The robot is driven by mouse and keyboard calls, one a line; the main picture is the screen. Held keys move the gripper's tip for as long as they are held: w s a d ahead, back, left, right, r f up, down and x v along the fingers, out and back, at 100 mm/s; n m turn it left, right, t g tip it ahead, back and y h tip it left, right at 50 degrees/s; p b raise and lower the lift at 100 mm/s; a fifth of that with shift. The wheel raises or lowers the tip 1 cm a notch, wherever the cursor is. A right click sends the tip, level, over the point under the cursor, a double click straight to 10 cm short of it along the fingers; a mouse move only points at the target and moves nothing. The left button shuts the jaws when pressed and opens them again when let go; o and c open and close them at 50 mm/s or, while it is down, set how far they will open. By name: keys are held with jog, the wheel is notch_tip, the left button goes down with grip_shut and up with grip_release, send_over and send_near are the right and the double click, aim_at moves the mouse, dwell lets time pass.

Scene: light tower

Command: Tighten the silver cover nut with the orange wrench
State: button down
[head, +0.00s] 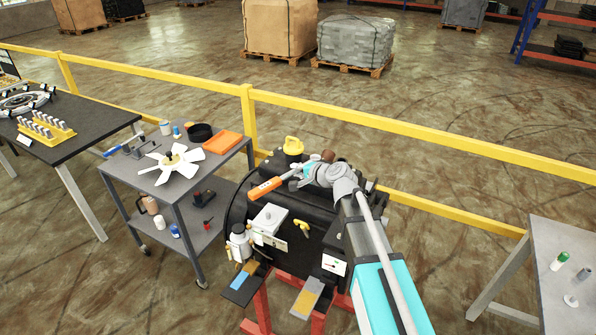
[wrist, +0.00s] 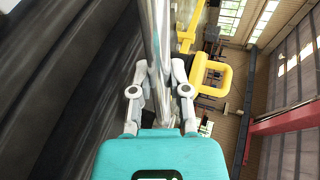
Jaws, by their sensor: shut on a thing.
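The orange wrench (head: 266,188) shows its orange handle above the black machine (head: 322,214) in the head view, pointing down-left from my gripper (head: 301,172). In the wrist view my gripper (wrist: 159,80) is shut on a shiny metal shaft (wrist: 157,35), which appears to be the wrench's. The shaft runs up out of the picture between the two fingers. I cannot make out the silver cover nut in either view. Whether the wrench's head touches anything is hidden.
A yellow lifting eye (head: 293,146) stands on the machine's top, close behind my gripper. A white box (head: 268,222) and a small yellow handle (head: 302,227) are on its front. A grey cart (head: 178,192) stands left; a yellow rail (head: 420,140) runs behind.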

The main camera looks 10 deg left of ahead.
jog(key=shift+a, duration=0.1)
jog(key=shift+w+a+m+t+h, duration=0.15)
jog(key=shift+w+m+t+h, duration=0.15)
jog(key=shift+m+t+h, duration=0.25)
jog(key=shift+s+g+y, duration=0.15)
jog(key=shift+g+y, duration=0.1)
jog(key=shift+y, duration=0.1)
dwell(0.3)
jog(key=shift+r+p, duration=2.8)
jog(key=shift+s, duration=0.1)
